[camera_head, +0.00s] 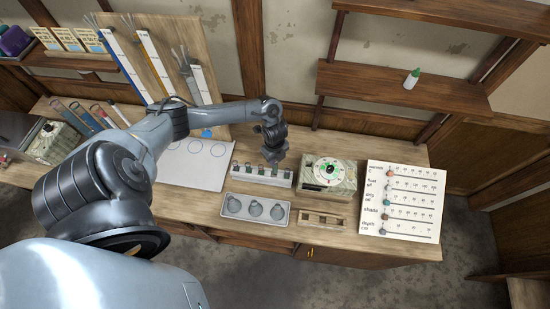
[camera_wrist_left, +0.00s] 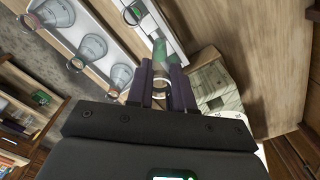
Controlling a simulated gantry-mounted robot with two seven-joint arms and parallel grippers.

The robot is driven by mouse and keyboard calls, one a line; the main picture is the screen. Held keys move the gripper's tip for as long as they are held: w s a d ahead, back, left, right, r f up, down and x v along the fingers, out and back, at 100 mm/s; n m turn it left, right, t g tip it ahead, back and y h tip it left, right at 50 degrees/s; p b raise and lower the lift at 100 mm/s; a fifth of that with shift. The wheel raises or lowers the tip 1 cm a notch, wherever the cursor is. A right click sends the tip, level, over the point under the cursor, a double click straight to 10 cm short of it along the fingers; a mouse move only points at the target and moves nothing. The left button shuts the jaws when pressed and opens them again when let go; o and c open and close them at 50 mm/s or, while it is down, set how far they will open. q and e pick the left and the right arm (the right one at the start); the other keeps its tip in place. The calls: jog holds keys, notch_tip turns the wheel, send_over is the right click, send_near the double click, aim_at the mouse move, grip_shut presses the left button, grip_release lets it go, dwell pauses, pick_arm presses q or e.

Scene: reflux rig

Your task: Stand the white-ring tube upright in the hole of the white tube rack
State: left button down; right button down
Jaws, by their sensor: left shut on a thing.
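My left gripper (camera_head: 273,158) is over the right part of the white tube rack (camera_head: 262,176), in front of the back board. It is shut on a glass tube with a greenish body (camera_wrist_left: 160,52). In the left wrist view a pale ring shows at the tube's near end, between the dark fingers. The rack (camera_wrist_left: 168,22) lies just past the tube in that view. Several small tubes or holes show along the rack in the head view. I cannot tell whether the held tube's lower end is inside a hole. My right gripper is not in view.
A grey tray of flasks (camera_head: 233,214) lies in front of the rack. A dial box (camera_head: 340,182) stands close to its right. A small wooden rack (camera_head: 323,219) and a slider board (camera_head: 412,212) are further right. A white sheet (camera_head: 190,178) lies to the left.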

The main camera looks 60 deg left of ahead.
pick_arm(q)
jog(key=f, duration=0.1)
jog(key=f+b, duration=0.1)
jog(key=f, duration=0.1)
jog(key=shift+s+f, duration=0.2)
jog(key=shift+f, duration=0.1)
jog(key=shift+f+b, duration=1.2)
jog(key=shift+f, duration=0.45)
jog(key=c, duration=0.9)
grip_release()
jog(key=shift+r, duration=0.5)
notch_tip(320, 180, up, 10)
jog(key=shift+f, duration=0.1)
